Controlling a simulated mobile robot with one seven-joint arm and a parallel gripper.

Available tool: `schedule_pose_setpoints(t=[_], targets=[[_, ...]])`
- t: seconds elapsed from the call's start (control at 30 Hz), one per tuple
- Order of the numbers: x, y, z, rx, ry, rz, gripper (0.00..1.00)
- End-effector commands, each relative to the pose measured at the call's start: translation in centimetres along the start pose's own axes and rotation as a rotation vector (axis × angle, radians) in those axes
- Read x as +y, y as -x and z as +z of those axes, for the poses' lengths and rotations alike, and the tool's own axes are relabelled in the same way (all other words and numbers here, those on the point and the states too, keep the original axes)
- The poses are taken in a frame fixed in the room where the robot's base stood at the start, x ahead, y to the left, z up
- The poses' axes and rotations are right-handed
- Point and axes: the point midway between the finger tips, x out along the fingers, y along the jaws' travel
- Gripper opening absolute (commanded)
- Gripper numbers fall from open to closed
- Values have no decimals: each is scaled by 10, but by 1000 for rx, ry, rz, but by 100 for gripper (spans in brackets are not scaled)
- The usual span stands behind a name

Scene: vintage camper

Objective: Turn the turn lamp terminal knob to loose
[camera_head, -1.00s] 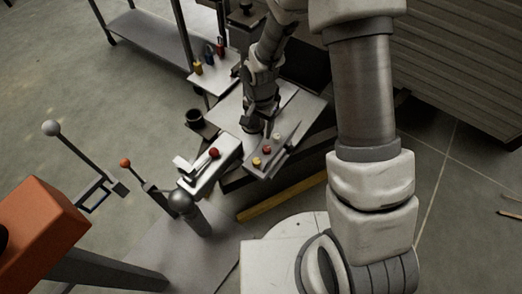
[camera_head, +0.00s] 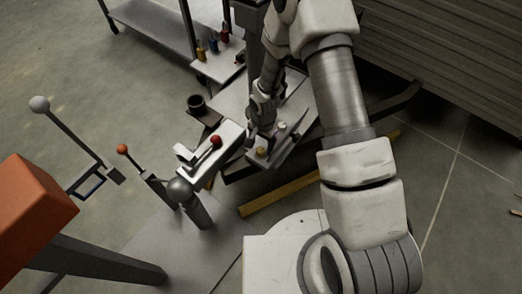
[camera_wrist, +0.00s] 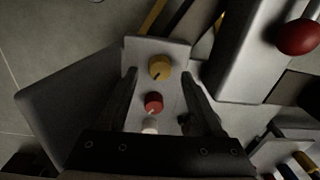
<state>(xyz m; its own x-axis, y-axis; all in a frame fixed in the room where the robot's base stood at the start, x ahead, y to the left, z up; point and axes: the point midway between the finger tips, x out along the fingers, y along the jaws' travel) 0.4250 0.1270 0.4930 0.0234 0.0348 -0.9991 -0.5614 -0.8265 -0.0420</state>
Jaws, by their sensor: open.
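A small light panel carries a row of three knobs: a yellow knob (camera_wrist: 160,67), a red knob (camera_wrist: 153,102) and a white knob (camera_wrist: 150,125). I see no readable label telling which one is the turn lamp terminal knob. The yellow and red knobs show dark or pale pointer marks. My gripper (camera_wrist: 158,75) is open, with one finger on each side of the row and nothing held. In the head view my gripper (camera_head: 259,133) is over the panel, beside the yellow knob (camera_head: 262,152) and the white knob (camera_head: 282,125). The red knob is hidden there.
A grey box with a red ball-topped lever (camera_head: 216,141) stands close to the left of the panel; its ball (camera_wrist: 298,37) is at the right in the wrist view. A black cup (camera_head: 196,104) and a shelf with several small coloured items (camera_head: 214,45) lie beyond.

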Motion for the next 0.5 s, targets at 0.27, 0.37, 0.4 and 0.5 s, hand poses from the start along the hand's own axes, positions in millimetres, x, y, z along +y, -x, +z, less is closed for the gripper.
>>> schedule_pose_setpoints(t=[0.27, 0.37, 0.4, 0.5], targets=[[0, -25, 0, 0, 0, 0, 68], [0, -26, 0, 0, 0, -1, 68], [0, -26, 0, 0, 0, -1, 68], [0, -25, 0, 0, 0, 0, 68]])
